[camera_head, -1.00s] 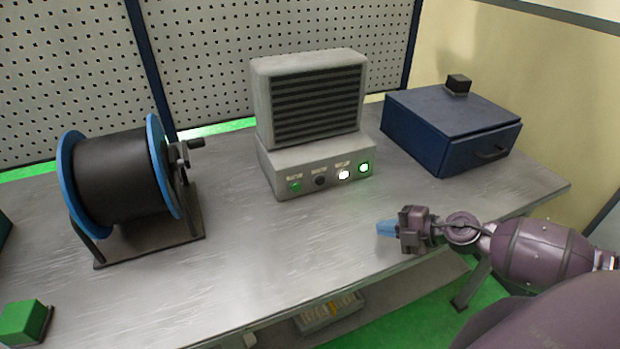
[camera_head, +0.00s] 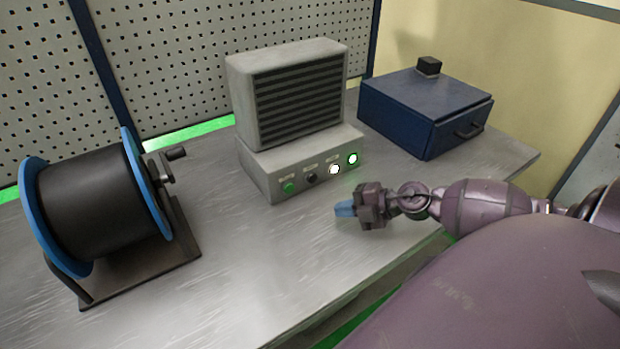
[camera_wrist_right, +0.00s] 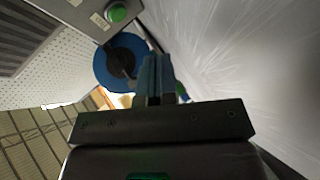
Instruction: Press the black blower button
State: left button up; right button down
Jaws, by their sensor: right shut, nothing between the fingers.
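The grey blower (camera_head: 290,95) stands on the workbench against the pegboard. Its sloped front panel carries a green button (camera_head: 289,187), the black button (camera_head: 311,179), a lit white button (camera_head: 334,169) and a lit green one at the right end. My right gripper (camera_head: 345,209) is shut and empty, with blue fingertips pointing left, in front of the panel and apart from the buttons. In the right wrist view its closed fingers (camera_wrist_right: 155,78) show, with the green button (camera_wrist_right: 117,13) at the top; the black button is not visible there. My left gripper is not in view.
A black spool with blue flanges (camera_head: 35,215) stands on a dark stand at the left. A blue box (camera_head: 400,115) with a small black block (camera_head: 428,65) on top sits right of the blower. The bench (camera_head: 235,270) between spool and right gripper is clear.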

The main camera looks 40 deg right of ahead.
aim_at(312, 178)
jog(key=shift+w+d+f+b, duration=0.15)
jog(key=shift+w+b, duration=0.6)
jog(key=shift+w, duration=0.45)
jog(key=shift+w+d+f+b, duration=0.1)
jog(key=shift+w+b, duration=0.6)
jog(key=shift+w, duration=0.5)
jog(key=w, duration=0.3)
jog(key=shift+w+d+r+b, duration=0.2)
jog(key=shift+b, duration=0.2)
jog(key=shift+w, duration=0.3)
jog(key=shift+w+r, duration=0.1)
jog(key=shift+w, duration=0.1)
jog(key=shift+w, duration=0.25)
